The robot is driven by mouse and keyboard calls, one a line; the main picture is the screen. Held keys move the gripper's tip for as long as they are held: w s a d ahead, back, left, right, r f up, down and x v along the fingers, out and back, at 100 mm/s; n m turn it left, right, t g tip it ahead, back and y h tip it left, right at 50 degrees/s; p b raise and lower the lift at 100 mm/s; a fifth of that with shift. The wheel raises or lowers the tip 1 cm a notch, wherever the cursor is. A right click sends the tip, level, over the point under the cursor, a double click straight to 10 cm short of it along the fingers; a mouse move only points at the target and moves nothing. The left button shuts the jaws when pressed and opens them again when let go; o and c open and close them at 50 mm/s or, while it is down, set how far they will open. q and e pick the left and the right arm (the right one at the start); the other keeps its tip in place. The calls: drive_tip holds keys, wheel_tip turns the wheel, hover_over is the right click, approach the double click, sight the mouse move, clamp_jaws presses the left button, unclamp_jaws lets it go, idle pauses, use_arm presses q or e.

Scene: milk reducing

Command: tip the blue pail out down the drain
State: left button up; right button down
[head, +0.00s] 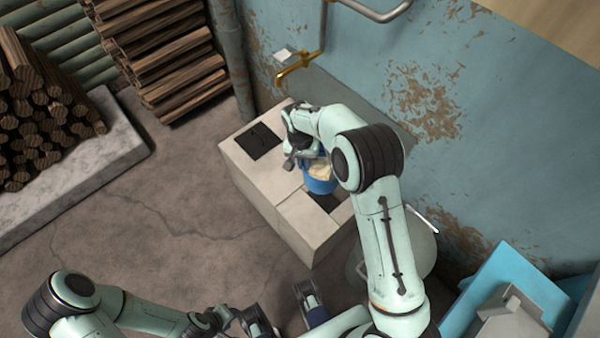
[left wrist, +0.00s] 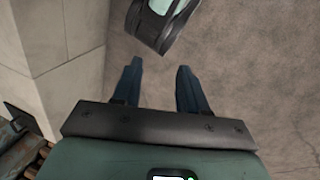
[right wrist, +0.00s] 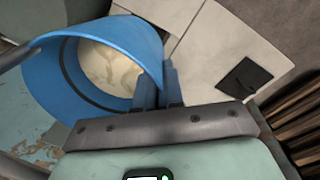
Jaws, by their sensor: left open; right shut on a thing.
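The blue pail (head: 322,186) is at the pale block (head: 309,233) by the wall, partly hidden by my right arm. Cream-coloured contents (right wrist: 110,65) show inside it in the right wrist view. My right gripper (right wrist: 160,90) is shut on the pail's rim; it also shows in the head view (head: 304,155). I cannot tell whether the pail rests on the block or hangs just above it. A dark square (head: 258,141), perhaps the drain, is in the block's top left of the pail. My left gripper (left wrist: 160,85) is open and empty above the floor.
A brass tap (head: 294,69) sticks out of the wall behind the block. Stacked firewood (head: 160,55) and a log pile on a stone slab (head: 75,165) stand left. A bright blue container (head: 505,275) is at lower right. The floor at left centre is clear.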

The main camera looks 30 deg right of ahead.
use_arm(q)
drive_tip(key=w+a+f+b, duration=0.1)
drive_tip(key=w+f+b, duration=0.1)
drive_tip(key=f+b, duration=0.4)
drive_tip(key=w+a+f+t+y+b, duration=0.1)
drive_tip(key=w+a+f+b, duration=0.1)
drive_tip(key=f+b, duration=0.4)
wheel_tip(320, 180, down, 3)
drive_tip(key=shift+r+n, duration=0.15)
drive_tip(key=shift+n, duration=0.15)
use_arm(e)
drive_tip(key=w+d+f+m, duration=0.1)
drive_tip(key=w+f, duration=0.3)
drive_tip(key=f, duration=0.4)
drive_tip(key=w+d+f+m, duration=0.1)
drive_tip(key=w+f+m, duration=0.2)
drive_tip(key=f, duration=0.5)
drive_tip(key=shift+w+d+f, duration=0.3)
drive_tip(key=shift+w+d, duration=0.1)
drive_tip(key=shift+w, duration=0.2)
